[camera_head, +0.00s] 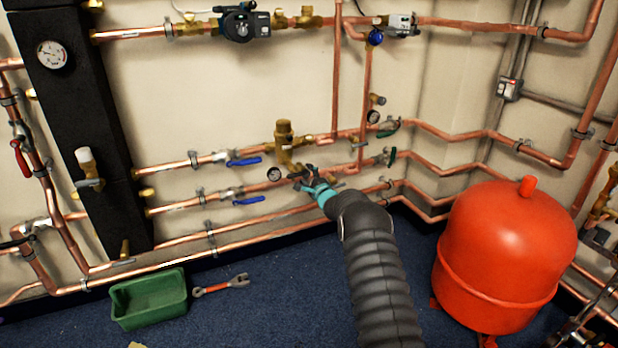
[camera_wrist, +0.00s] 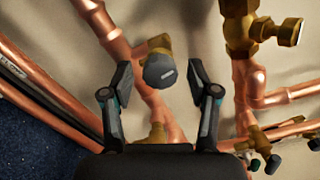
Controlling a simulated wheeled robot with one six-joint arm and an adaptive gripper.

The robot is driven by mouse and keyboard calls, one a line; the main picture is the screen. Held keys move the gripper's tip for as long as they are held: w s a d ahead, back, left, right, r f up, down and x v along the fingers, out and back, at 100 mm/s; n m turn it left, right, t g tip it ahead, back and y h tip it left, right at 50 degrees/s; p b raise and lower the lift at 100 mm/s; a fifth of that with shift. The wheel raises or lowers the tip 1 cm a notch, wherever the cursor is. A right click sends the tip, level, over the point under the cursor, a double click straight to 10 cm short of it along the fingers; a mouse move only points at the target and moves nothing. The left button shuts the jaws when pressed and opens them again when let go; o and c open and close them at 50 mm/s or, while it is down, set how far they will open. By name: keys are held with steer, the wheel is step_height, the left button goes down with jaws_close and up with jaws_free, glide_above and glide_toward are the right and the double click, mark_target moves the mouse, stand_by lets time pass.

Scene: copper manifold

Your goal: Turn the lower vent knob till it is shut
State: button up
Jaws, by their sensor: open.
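A grey round knob (camera_wrist: 159,70) on a brass fitting stands out from a copper pipe in the wrist view. I take it for the lower vent knob. My gripper (camera_wrist: 158,83) is open, with one dark finger on each side of the knob and a visible gap on both sides. I cannot tell how deep the knob lies between the fingers. In the head view my gripper (camera_head: 308,181) is at the lower pipes, right of a small round gauge (camera_head: 274,174). It hides the knob there. The turn position of the knob cannot be read.
A tall brass fitting (camera_head: 283,131) stands just above my gripper. Blue lever handles (camera_head: 245,161) are to its left and green ones (camera_head: 391,157) to its right. A red tank (camera_head: 507,250) stands at right. A green bin (camera_head: 148,299) and a wrench (camera_head: 222,286) lie on the blue floor.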

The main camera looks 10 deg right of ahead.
steer(key=v, duration=1.2)
stand_by(0.3)
